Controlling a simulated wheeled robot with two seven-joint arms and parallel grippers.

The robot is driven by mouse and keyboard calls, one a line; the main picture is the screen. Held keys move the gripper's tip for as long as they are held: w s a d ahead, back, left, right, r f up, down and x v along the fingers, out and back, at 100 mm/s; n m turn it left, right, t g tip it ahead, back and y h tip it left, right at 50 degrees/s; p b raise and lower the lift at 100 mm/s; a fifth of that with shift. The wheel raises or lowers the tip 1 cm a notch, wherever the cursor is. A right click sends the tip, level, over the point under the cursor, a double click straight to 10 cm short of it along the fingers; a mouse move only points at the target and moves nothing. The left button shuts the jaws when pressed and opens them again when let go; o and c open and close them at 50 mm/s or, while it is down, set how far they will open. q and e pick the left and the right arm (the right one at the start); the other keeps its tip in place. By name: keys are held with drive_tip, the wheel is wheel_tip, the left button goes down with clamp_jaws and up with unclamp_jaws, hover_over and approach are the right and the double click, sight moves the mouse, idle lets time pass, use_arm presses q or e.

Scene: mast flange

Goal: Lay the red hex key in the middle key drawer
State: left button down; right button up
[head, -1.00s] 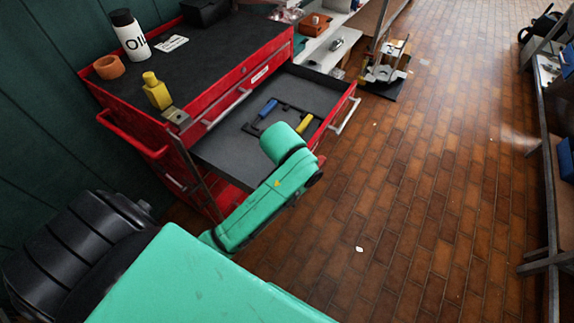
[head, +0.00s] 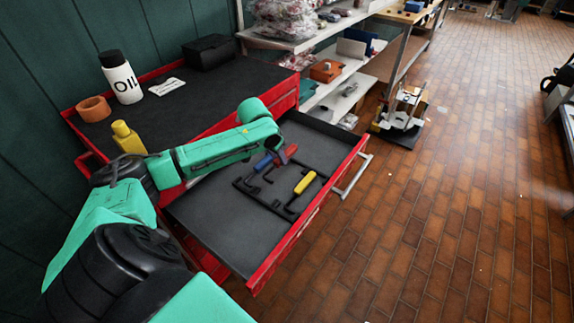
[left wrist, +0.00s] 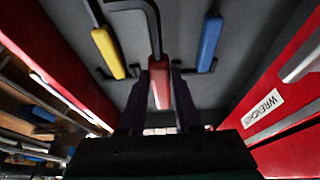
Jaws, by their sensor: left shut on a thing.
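The open key drawer (head: 215,215) juts from the red tool cabinet, with a dark grey floor. A blue-handled hex key (head: 263,162) and a yellow-handled hex key (head: 305,183) lie in it. The red hex key (head: 290,151) is between them, partly hidden by my arm in the head view. In the left wrist view, my left gripper (left wrist: 161,90) is shut on the red handle (left wrist: 160,92), with yellow to its left and blue to its right. I cannot tell whether the red key touches the drawer floor. My right gripper is not in view.
An oil bottle (head: 121,78), an orange ring (head: 94,108), a yellow bottle (head: 128,138) and a black box (head: 210,51) stand on the cabinet top. Shelves (head: 300,38) stand beyond. The brick-patterned floor (head: 450,190) to the right is largely clear.

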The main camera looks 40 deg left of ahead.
sight(275, 165)
use_arm(q)
drive_tip(key=shift+s+r, duration=0.6)
drive_tip(key=shift+s, duration=0.15)
drive_tip(key=shift+w+p, duration=0.2)
drive_tip(key=shift+p, duration=0.3)
drive_tip(key=shift+w+f, duration=0.15)
drive_tip(key=shift+f, duration=0.85)
drive_tip(key=shift+f+b, duration=0.7)
drive_tip(key=shift+f, duration=0.75)
drive_tip(key=shift+f+b, duration=0.45)
drive_tip(key=shift+f, duration=1.1)
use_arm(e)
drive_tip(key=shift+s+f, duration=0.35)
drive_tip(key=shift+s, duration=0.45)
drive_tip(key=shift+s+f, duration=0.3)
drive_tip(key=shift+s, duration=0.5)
use_arm(q)
drive_tip(key=c, duration=0.5)
unclamp_jaws()
